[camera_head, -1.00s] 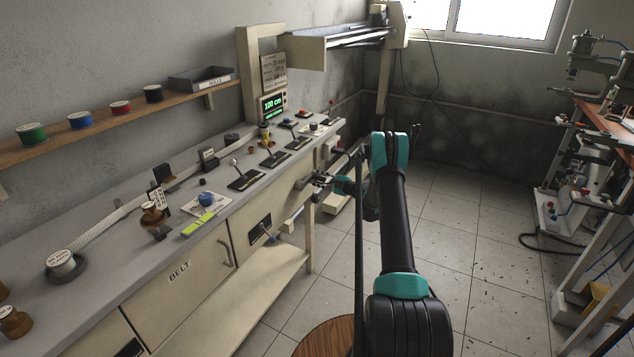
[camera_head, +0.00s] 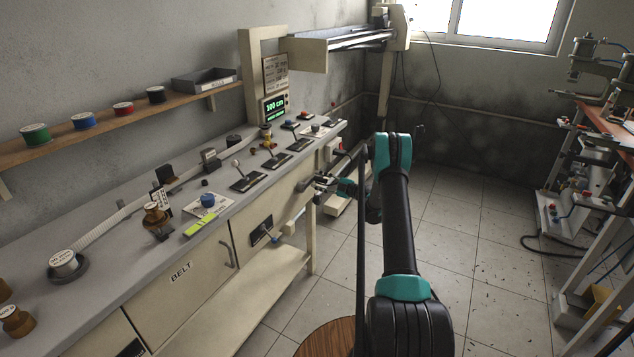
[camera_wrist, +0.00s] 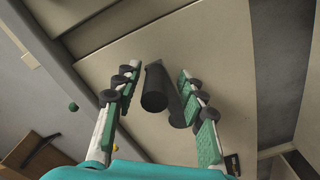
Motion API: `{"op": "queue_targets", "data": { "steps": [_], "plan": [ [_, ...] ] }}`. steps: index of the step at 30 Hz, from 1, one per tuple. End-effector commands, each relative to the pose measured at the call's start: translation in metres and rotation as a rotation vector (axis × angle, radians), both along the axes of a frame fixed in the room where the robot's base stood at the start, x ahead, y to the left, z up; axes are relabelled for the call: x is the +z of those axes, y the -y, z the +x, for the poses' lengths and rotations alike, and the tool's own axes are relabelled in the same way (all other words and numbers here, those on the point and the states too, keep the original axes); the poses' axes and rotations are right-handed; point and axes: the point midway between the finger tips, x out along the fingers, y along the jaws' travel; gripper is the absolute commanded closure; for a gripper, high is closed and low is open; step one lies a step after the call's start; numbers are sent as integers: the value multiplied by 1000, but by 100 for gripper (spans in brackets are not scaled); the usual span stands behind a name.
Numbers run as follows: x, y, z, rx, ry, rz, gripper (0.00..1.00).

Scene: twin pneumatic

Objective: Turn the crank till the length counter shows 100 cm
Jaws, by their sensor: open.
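The length counter (camera_head: 275,106) on the bench's back post shows green digits that read 100 cm. A smaller line below them is too small to read surely. The crank (camera_head: 302,186) sits on the bench front, near its right end, partly hidden by my gripper (camera_head: 322,184). In the wrist view, a dark cylindrical crank handle (camera_wrist: 154,90) stands between the two spread fingers of my gripper (camera_wrist: 159,68). The fingers are open, with a gap visible on at least one side of the handle.
The bench top (camera_head: 120,262) carries levers, knobs and a ribbed white hose (camera_head: 110,222). A shelf (camera_head: 70,145) with several spools is on the left wall. A rack (camera_head: 590,220) stands at right. The tiled floor (camera_head: 470,230) between is largely clear.

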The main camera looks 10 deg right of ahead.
Motion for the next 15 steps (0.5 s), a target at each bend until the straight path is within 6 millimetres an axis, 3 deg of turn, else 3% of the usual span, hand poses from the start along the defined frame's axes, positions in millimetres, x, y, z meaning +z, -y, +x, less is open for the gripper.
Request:
{"op": "queue_targets", "data": {
  "steps": [15],
  "plan": [
    [0, 75, -57, 1, 0, 0, 59]
  ]
}}
